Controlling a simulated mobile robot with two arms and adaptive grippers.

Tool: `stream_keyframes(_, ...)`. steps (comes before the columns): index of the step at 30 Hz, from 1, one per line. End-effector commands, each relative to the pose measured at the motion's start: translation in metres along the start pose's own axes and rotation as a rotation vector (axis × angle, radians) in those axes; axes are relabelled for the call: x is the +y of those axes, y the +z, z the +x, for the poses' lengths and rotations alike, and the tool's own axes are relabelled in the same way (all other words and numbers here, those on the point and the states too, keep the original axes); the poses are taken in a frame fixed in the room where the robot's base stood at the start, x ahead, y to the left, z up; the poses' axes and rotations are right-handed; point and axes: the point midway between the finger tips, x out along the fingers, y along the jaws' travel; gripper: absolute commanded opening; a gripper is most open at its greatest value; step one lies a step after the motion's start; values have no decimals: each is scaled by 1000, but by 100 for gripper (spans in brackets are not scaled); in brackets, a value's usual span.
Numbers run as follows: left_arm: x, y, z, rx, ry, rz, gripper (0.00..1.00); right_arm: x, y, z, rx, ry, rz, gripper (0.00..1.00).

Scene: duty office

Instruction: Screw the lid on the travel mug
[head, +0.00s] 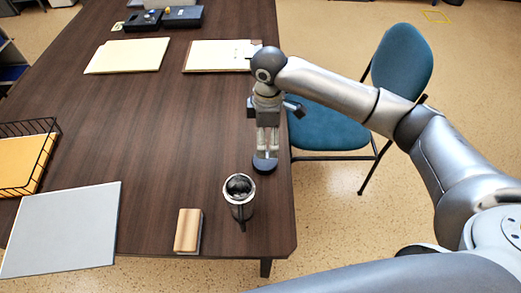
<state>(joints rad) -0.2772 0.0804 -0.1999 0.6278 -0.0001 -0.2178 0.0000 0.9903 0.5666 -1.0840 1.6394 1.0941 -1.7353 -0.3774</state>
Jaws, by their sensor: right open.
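The travel mug (240,205) stands upright near the table's front right corner, with a silver rim, a dark inside and a dark handle toward me. A round dark lid (264,165) lies on the table near the right edge, beyond the mug and a little to its right. My right gripper (267,151) points down over the lid with its fingers open. The fingertips are right at the lid's top; whether they touch it I cannot tell. My left gripper is not in view.
A wooden block-like object (188,231) lies left of the mug. A grey folder (62,230) and a wire tray (42,160) lie at the left. A clipboard (215,56) and a cream folder (127,56) lie farther back. A blue chair (402,62) stands beyond the right edge. The table's middle is clear.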

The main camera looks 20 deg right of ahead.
Motion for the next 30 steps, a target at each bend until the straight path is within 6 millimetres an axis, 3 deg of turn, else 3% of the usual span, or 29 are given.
stream_keyframes(11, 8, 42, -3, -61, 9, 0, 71, -1, 0, 6, 0, -2, -1, 92)
stream_keyframes(16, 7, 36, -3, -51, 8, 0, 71, -1, 0, 33, -2, -3, 0, 92)
stream_keyframes(21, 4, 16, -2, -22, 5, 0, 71, 0, -1, 53, 1, -1, 0, 92)
stream_keyframes(30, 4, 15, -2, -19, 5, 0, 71, 0, -1, 56, 1, 0, -1, 92)
